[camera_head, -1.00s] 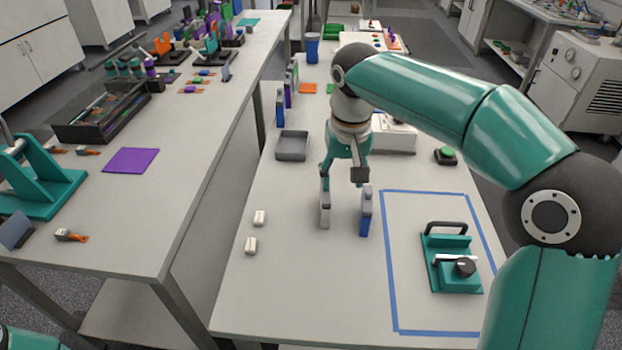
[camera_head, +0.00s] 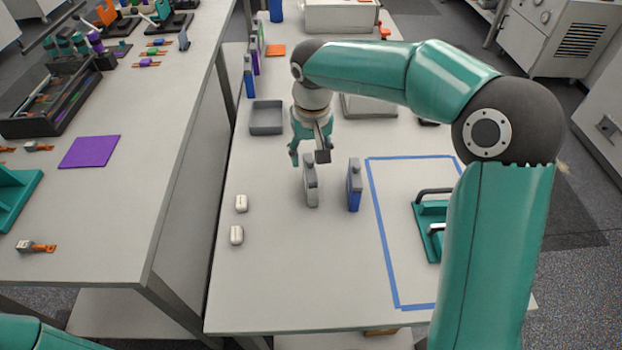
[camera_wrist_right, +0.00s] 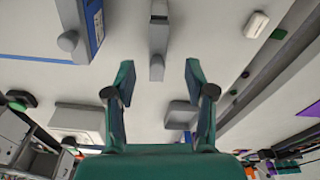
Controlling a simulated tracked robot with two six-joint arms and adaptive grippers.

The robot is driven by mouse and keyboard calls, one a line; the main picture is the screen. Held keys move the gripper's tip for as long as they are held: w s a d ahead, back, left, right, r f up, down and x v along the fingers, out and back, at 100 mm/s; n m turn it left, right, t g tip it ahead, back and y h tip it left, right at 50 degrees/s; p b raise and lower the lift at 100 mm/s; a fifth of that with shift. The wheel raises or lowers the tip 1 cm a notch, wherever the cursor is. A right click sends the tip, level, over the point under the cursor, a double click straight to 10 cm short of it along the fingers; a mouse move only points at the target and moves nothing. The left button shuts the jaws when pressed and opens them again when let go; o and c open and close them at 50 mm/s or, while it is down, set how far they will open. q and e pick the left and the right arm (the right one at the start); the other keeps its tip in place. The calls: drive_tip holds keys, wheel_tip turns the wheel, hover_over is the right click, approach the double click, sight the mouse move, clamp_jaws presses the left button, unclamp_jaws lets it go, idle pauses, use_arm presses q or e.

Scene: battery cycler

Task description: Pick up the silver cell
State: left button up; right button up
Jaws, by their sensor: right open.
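The silver cell (camera_head: 311,188) stands upright on the white table, with a small knob on its side. It also shows in the right wrist view (camera_wrist_right: 158,38), straight ahead of the fingers and centred between them. My right gripper (camera_head: 308,157) is open and empty, just behind the silver cell's top in the head view. In the wrist view its two fingertips (camera_wrist_right: 160,78) are spread wide, and the cell's near end lies just beyond them. Whether they touch the cell cannot be told. My left gripper is out of view.
A blue cell (camera_head: 354,187) stands close to the right of the silver one. A grey tray (camera_head: 266,131) lies behind left, and two small white blocks (camera_head: 241,203) lie left. A teal fixture (camera_head: 430,228) sits inside blue tape at right. The front table is clear.

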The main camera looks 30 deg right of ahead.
sight(311, 168)
drive_tip(key=f, duration=0.3)
drive_tip(key=shift+w+f, duration=0.1)
drive_tip(key=shift+w, duration=0.1)
drive_tip(key=f, duration=0.1)
drive_tip(key=f+p, duration=0.1)
drive_tip(key=w+f, duration=0.1)
drive_tip(key=f, duration=0.1)
drive_tip(key=shift+d+p, duration=0.35)
drive_tip(key=shift+d, duration=0.05)
drive_tip(key=shift+f, duration=0.6)
clamp_jaws()
